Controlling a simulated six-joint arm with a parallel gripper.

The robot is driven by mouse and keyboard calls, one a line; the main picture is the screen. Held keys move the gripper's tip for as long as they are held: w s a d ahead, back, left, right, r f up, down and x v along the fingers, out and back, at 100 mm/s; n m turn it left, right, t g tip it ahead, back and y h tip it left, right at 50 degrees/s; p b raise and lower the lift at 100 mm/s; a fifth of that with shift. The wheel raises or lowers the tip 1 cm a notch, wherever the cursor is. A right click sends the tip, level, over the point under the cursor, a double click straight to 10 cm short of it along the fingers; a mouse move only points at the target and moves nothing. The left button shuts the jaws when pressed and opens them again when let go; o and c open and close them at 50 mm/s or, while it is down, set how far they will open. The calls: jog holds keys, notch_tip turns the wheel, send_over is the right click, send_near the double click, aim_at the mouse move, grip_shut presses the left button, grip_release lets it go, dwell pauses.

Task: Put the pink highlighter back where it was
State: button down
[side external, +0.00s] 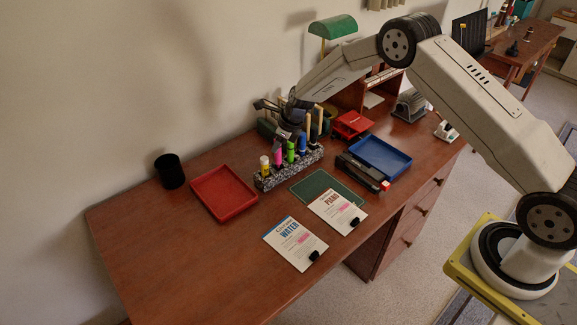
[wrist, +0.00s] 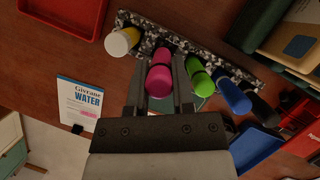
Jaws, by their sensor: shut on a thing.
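The pink highlighter (side external: 278,158) is upright at the speckled pen rack (side external: 290,173), between a white-and-yellow one (side external: 264,163) and a green one (side external: 290,150). In the wrist view the pink highlighter (wrist: 159,80) lies between the two fingers of my gripper (wrist: 161,75), which is shut on it. Its lower end meets the rack (wrist: 205,50) in line with the others; I cannot tell whether it is fully seated. Blue (wrist: 232,92) and black (wrist: 258,103) highlighters stand farther along the row. In the side view my gripper (side external: 282,140) comes from behind the rack, its fingers hard to make out.
A red tray (side external: 222,212) and a black cup (side external: 169,170) stand left of the rack. A green mat (side external: 325,188), black stapler-like tool (side external: 360,172) and blue tray (side external: 382,174) are to the right. Two clipped papers (side external: 295,243) lie in front. The desk's left end is clear.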

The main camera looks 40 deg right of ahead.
aim_at(278, 152)
jog(key=shift+f, duration=1.6)
jog(key=shift+f, duration=0.15)
jog(key=shift+c, duration=2.4)
grip_release()
jog(key=shift+w, duration=0.1)
jog(key=v, duration=1.2)
